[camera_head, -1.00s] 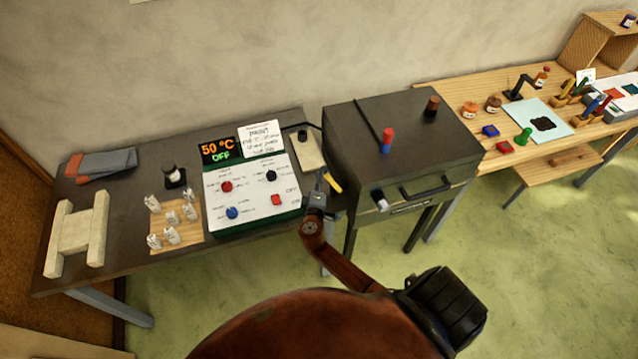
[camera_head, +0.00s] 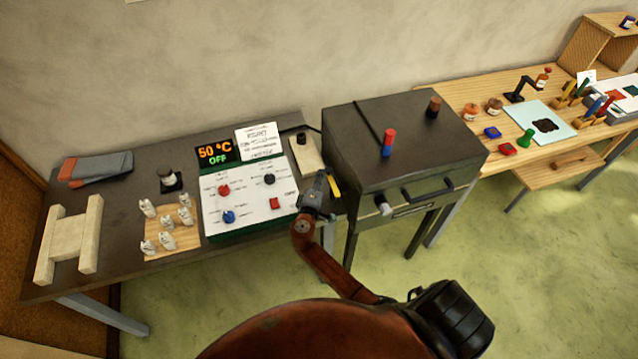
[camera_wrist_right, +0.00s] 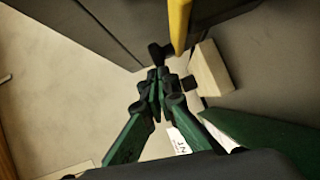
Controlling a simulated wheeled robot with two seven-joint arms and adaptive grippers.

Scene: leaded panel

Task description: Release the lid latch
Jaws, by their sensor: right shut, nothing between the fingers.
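The dark box-shaped oven (camera_head: 410,140) stands right of the control panel, with its lid down. A yellow bar (camera_head: 335,187) shows by its left side, just right of my right gripper (camera_head: 320,180). I cannot tell for certain that it is the lid latch. In the right wrist view the yellow bar (camera_wrist_right: 179,25) rises just beyond my right gripper (camera_wrist_right: 158,78), whose fingers are together and empty. A small black piece (camera_wrist_right: 158,52) lies just ahead of the fingertips; whether they touch it is unclear. My left gripper is out of view.
The green-edged control panel (camera_head: 250,228) reads 50 °C OFF and stands close left of my right gripper. A pale block (camera_head: 305,157) lies behind the gripper. The oven's front has a dark handle (camera_head: 428,190) and a pale knob (camera_head: 383,207). A wooden workbench (camera_head: 450,95) stands to the right.

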